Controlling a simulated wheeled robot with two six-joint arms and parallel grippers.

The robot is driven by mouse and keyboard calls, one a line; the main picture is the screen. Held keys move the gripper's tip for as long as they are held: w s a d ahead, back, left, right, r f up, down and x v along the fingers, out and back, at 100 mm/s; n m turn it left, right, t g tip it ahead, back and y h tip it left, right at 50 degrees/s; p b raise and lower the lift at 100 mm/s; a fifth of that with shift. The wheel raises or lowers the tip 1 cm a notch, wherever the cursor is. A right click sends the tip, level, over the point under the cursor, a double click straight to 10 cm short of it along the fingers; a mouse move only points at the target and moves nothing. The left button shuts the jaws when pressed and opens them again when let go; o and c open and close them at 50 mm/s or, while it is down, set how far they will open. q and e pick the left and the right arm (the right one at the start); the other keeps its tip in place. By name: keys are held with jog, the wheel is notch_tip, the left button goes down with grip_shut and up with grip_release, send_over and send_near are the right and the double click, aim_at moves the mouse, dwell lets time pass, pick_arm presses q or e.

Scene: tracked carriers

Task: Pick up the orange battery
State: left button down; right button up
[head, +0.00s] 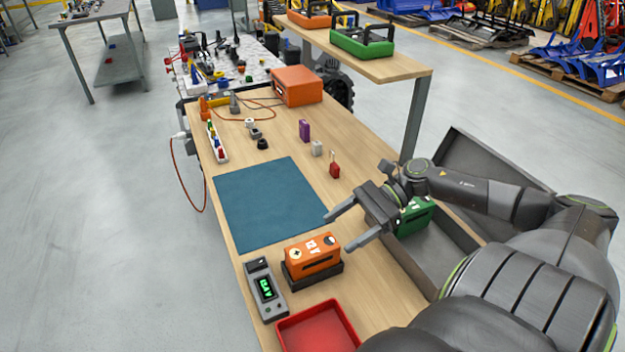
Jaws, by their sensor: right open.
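The orange battery (313,254) sits upright in a dark base (316,275) near the front of the wooden bench, with light markings on its top. My right gripper (336,234) is open and empty above the bench, its two fingers pointing left, just behind and right of the orange battery. It does not appear to touch the battery. My left gripper is not in view.
A meter with a green display (266,287) lies left of the battery. A red tray (318,331) is in front. A blue mat (268,203) lies behind, bare. A grey bin (433,245) is on the right. A small red padlock-like item (335,171) stands farther back.

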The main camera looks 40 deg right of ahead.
aim_at(312, 247)
jog(key=shift+x, duration=1.55)
jog(key=shift+w+p+x, duration=0.1)
jog(key=shift+p+x, duration=0.25)
jog(key=shift+x, duration=0.65)
jog(key=shift+w+p+x, duration=0.15)
jog(key=shift+p+x, duration=0.15)
jog(key=shift+x, duration=0.65)
jog(key=shift+w+a+f, duration=0.15)
jog(key=shift+a, duration=0.35)
grip_shut()
